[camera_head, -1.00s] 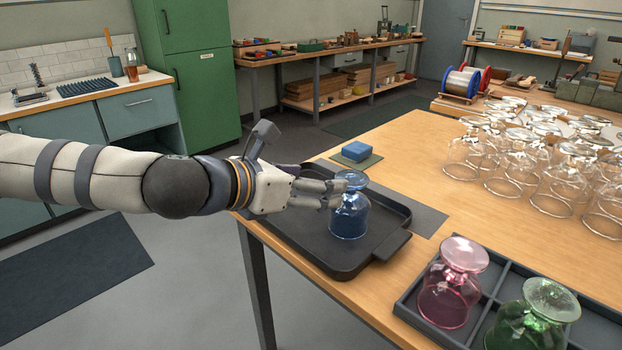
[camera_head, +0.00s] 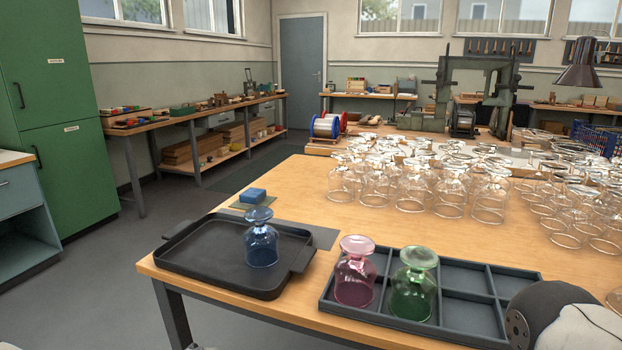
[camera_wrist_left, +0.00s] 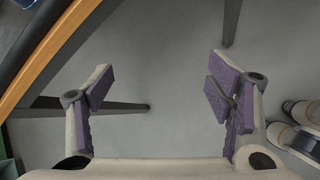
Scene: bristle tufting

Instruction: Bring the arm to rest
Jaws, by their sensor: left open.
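My left gripper (camera_wrist_left: 160,95) shows in the left wrist view. Its two purple-padded fingers are wide apart with nothing between them, above the grey floor. It is out of the head view. The blue glass (camera_head: 262,240) stands upside down on the black tray (camera_head: 207,280) near the table's left corner. A pink glass (camera_head: 355,275) and a green glass (camera_head: 413,285) stand upside down in the left compartments of the divided grey tray (camera_head: 470,312). My right gripper is not in view; a rounded part of my arm shows at the bottom right of the head view.
The wooden table (camera_head: 300,185) has its front left edge close by. Many clear upside-down glasses (camera_head: 430,185) crowd its right half. A blue block (camera_head: 253,196) lies behind the black tray. In the left wrist view the table edge (camera_wrist_left: 45,55) runs along the upper left, with open floor beside it.

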